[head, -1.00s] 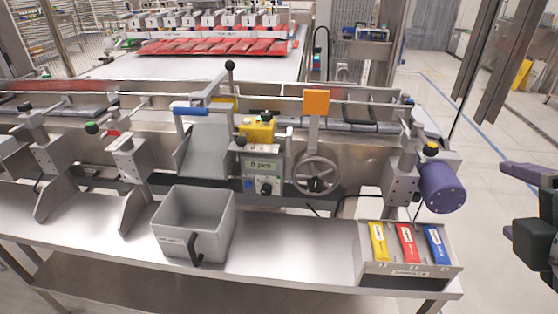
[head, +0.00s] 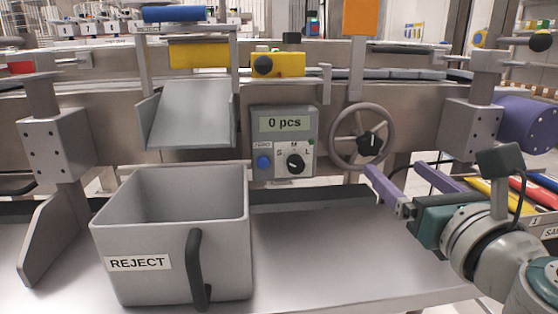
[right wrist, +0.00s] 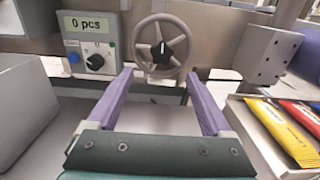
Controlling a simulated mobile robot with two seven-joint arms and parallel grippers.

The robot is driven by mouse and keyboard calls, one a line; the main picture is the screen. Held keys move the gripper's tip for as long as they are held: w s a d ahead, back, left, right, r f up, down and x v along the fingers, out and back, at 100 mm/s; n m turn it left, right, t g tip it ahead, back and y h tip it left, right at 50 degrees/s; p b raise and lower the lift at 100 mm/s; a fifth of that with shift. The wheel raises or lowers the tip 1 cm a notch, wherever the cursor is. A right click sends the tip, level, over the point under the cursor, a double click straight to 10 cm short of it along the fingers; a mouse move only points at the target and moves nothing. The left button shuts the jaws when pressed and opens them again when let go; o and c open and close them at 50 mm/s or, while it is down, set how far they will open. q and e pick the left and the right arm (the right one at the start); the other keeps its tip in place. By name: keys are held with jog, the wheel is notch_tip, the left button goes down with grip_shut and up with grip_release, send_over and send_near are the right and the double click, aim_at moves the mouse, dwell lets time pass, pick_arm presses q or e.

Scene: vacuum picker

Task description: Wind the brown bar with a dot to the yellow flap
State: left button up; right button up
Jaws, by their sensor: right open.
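A grey spoked handwheel (head: 362,136) with a black knob is on the front of the machine. It also shows in the right wrist view (right wrist: 160,48). My right gripper (head: 393,168) is open and empty, its two purple fingers pointing at the wheel from below and in front. In the right wrist view the fingertips (right wrist: 158,76) lie either side of the wheel's lower part, apparently short of it. A yellow flap (head: 200,54) is above the grey chute, and an orange flap (head: 360,17) is above the wheel. I cannot make out a brown bar with a dot. My left gripper is not in view.
A control box (head: 283,142) reading "0 pcs" is left of the wheel. A grey REJECT bin (head: 170,235) stands on the steel bench (head: 340,245). A tray with yellow (right wrist: 282,130), red and blue packs is at the right. The bench between is clear.

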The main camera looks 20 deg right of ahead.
aim_at(372, 147)
jog(key=b+x, duration=0.1)
jog(key=x, duration=0.8)
jog(key=shift+d+r+b, duration=0.1)
jog(key=shift+d+b, duration=0.1)
jog(key=shift+b, duration=0.15)
grip_shut()
